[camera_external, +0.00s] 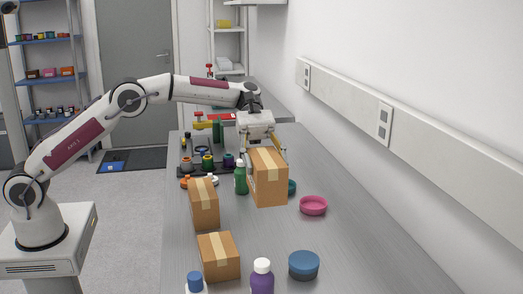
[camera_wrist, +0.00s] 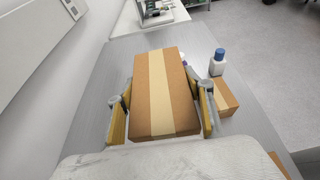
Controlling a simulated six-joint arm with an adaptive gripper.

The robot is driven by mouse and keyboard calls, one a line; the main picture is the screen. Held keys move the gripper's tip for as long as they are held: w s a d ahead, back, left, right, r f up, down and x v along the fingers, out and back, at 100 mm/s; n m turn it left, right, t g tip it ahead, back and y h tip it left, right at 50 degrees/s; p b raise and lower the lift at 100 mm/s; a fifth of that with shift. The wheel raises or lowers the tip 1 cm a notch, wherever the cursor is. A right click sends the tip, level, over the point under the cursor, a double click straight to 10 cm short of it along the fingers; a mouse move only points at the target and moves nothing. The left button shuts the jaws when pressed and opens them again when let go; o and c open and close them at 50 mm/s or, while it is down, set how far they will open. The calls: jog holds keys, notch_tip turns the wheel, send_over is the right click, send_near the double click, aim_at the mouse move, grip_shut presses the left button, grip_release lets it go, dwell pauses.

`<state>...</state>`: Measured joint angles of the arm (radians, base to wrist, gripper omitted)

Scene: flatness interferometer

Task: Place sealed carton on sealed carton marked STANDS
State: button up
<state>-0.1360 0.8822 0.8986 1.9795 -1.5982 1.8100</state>
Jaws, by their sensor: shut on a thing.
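My gripper (camera_external: 265,158) is shut on a brown sealed carton (camera_external: 269,184) with a pale tape strip, its fingers on two opposite sides. The held carton looks upright and seems to be above the bench. In the wrist view the held carton (camera_wrist: 155,95) fills the middle between the fingers (camera_wrist: 165,105). Two other taped cartons stand on the bench to its left and front: a taller one (camera_external: 204,205) and a nearer one (camera_external: 219,258). One carton (camera_wrist: 225,98) shows right of the gripper in the wrist view. I cannot read a STANDS marking on any carton.
A green bottle (camera_external: 241,180) stands close left of the held carton. A pink dish (camera_external: 313,206), a blue round container (camera_external: 304,265), a purple bottle (camera_external: 262,277) and a blue-capped white bottle (camera_external: 195,284) stand on the bench. The bench's right side is mostly clear along the wall.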

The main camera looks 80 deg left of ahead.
jog(key=s+d+r, duration=0.2)
jog(key=s+d, duration=0.6)
jog(key=s, duration=0.5)
jog(key=shift+s, duration=0.3)
jog(key=shift+d+f, duration=0.1)
notch_tip(320, 180, down, 6)
dwell(0.6)
jog(key=shift+f, duration=0.15)
jog(key=shift+f, duration=1.8)
jog(key=shift+f, duration=0.1)
